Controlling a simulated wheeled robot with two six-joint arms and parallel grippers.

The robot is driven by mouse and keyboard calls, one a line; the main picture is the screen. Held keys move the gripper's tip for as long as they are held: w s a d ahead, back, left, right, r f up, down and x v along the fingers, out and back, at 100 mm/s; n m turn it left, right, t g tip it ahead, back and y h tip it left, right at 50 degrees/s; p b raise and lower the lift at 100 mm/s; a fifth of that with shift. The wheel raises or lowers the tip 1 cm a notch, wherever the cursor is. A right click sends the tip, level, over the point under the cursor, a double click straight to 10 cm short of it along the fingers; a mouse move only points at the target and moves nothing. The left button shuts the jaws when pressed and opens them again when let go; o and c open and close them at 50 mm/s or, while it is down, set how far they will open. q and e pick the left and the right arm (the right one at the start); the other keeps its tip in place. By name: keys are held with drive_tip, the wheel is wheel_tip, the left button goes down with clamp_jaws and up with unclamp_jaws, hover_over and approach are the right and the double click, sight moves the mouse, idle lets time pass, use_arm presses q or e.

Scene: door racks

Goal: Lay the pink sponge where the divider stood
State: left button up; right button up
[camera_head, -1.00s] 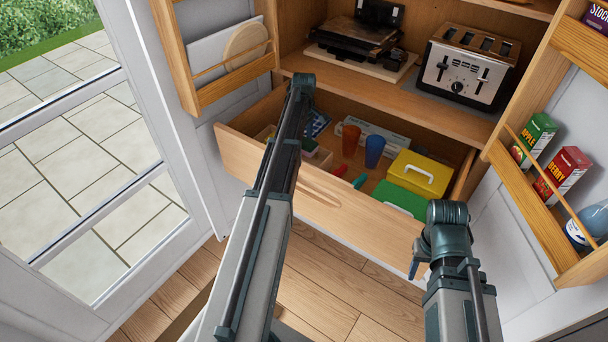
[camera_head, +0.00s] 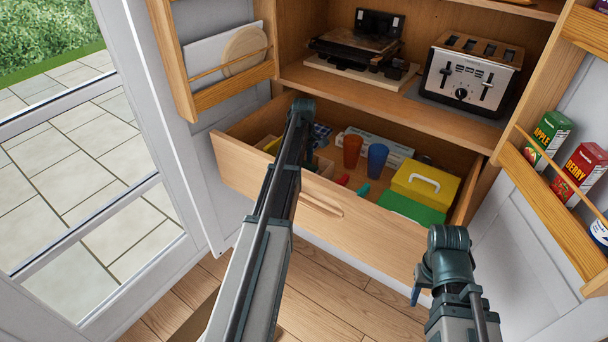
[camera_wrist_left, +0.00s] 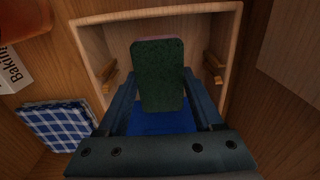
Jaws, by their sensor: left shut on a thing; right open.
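The pink sponge (camera_wrist_left: 160,75) is in the left wrist view, its dark green face toward the camera and a thin pinkish edge on top. My left gripper (camera_wrist_left: 160,98) is shut on it, above a wooden box (camera_wrist_left: 165,12) in the drawer. Two small wooden slotted pieces (camera_wrist_left: 108,78) face each other on the box's side walls, with no divider visible between them. A blue surface (camera_wrist_left: 160,122) shows below the sponge. In the head view my left arm hides this gripper and the sponge. My right gripper (camera_head: 416,296) is open, outside the drawer, mostly hidden by its arm.
The open drawer (camera_head: 270,185) also holds a red cup (camera_head: 352,151), a blue cup (camera_head: 376,160), a yellow box (camera_head: 424,184) and a green box (camera_head: 408,208). A blue checked cloth (camera_wrist_left: 58,125) lies beside the wooden box. A toaster (camera_head: 470,75) stands on the shelf above.

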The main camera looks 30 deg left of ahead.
sight(304, 166)
use_arm(q)
drive_tip(key=shift+f+b, duration=1.15)
drive_tip(key=shift+f, duration=0.35)
drive_tip(key=shift+f, duration=0.1)
drive_tip(key=shift+f, duration=0.15)
drive_tip(key=o, duration=1.3)
wheel_tip(304, 166, up, 13)
drive_tip(key=p, duration=1.2)
drive_tip(key=shift+f, duration=0.2)
